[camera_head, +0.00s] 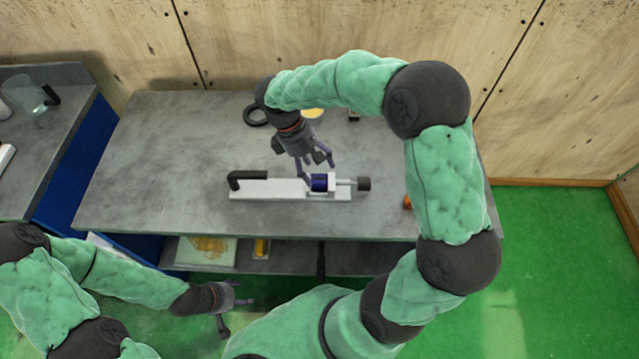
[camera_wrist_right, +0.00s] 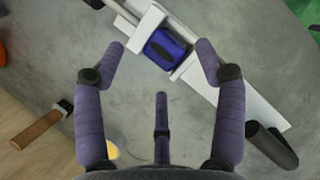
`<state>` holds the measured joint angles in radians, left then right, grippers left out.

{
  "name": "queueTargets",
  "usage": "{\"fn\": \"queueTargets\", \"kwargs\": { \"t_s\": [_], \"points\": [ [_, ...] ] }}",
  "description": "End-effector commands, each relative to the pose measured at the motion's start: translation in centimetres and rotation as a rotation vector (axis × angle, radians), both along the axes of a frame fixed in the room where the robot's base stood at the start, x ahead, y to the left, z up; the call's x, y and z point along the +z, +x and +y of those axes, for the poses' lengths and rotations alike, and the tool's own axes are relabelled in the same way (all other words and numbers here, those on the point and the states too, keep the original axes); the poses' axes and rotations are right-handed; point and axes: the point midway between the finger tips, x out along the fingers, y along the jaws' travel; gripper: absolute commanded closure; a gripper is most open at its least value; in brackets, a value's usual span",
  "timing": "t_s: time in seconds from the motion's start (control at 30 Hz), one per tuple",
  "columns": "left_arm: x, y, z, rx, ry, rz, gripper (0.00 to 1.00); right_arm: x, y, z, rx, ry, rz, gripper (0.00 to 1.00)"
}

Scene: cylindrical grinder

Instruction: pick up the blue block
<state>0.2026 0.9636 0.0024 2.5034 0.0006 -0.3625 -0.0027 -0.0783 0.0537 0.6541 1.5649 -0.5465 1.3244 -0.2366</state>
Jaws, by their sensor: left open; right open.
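The blue block (camera_head: 320,183) sits in the white clamp fixture (camera_head: 262,189) on the grey table. In the right wrist view the blue block (camera_wrist_right: 166,48) lies between two white jaws, a little beyond my fingertips. My right gripper (camera_head: 319,168) is open and empty, just above and behind the block. In the right wrist view my right gripper (camera_wrist_right: 160,50) has its fingers spread to either side of the block, apart from it. My left gripper (camera_head: 236,306) is open and empty, low in front of the table at the left.
The fixture has a dark handle (camera_head: 247,178) at its left end and a dark knob (camera_head: 364,184) at its right. A black ring (camera_head: 256,115) and a yellow object (camera_head: 312,113) lie at the back. An orange item (camera_head: 407,202) lies at right. The table's left part is clear.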

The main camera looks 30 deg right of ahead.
Motion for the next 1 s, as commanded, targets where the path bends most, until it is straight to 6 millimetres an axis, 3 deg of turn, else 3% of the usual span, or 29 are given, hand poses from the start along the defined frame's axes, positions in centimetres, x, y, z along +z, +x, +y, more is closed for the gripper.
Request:
{"fn": "queueTargets", "kwargs": {
  "t_s": [0.2, 0.5, 0.57, 0.7, 0.73, 1.0],
  "points": [
    [-1.9, 0.0, 0.0, 0.0, 0.0, 0.0, 0.36, -3.4, -0.7, -0.5, -0.001, 0.0, 0.001, 0.29],
    [-1.9, 0.0, 0.0, 0.0, 0.0, 0.0, 0.36, -3.8, -0.9, -0.7, 0.0, 0.0, 0.0, 0.29],
    [-1.9, 0.0, 0.0, 0.0, 0.0, 0.0, 0.36, -3.8, -0.9, -0.7, 0.0, 0.0, 0.0, 0.43],
    [-1.9, 0.0, 0.0, 0.0, 0.0, 0.0, 0.36, -3.8, -0.9, -0.6, 0.0, 0.001, 0.001, 0.83],
    [-1.9, 0.0, 0.0, 0.0, 0.0, 0.0, 0.36, -3.8, -0.9, -0.6, 0.0, 0.001, 0.001, 0.88],
    [-1.9, 0.0, 0.0, 0.0, 0.0, 0.0, 0.36, -3.9, -0.9, -0.6, 0.001, 0.0, 0.002, 0.93]
  ]
}}
